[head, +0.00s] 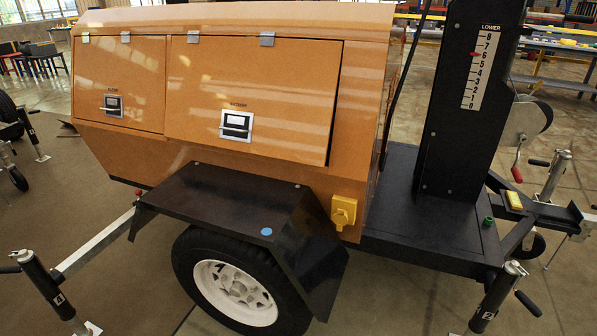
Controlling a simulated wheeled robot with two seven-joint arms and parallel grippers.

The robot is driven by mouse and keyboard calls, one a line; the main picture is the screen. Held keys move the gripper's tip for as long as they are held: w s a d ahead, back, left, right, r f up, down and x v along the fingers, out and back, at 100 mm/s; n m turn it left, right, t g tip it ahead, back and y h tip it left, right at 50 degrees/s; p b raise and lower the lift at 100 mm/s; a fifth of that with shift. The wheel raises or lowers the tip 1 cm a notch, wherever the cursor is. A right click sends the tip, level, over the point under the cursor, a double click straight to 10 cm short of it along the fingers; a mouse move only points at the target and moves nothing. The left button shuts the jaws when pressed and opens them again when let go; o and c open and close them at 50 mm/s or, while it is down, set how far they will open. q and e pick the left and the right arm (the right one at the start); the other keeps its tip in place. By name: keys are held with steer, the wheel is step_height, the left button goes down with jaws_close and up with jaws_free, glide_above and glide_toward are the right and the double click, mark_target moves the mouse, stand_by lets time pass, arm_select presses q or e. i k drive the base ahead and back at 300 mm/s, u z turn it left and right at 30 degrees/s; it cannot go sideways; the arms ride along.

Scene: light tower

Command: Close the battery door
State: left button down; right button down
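The battery door (285,85) is the large orange panel on the side of the trailer housing, hinged along its top edge. It hangs down nearly flush. A dark gap shows along its right edge, so it may be slightly ajar; I cannot tell if it is latched. Its silver latch handle (236,126) sits near the lower left of the door under a small label. Neither of my grippers is in view.
A smaller orange door (118,80) with its own latch is to the left. The black fender (225,200) and wheel (240,285) jut out below the battery door. A yellow socket box (343,212) is at lower right. A black mast (468,110) stands at right.

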mark_target(267, 95)
steer(key=u, duration=1.25)
steer(key=i, duration=1.1)
steer(key=u, duration=0.05)
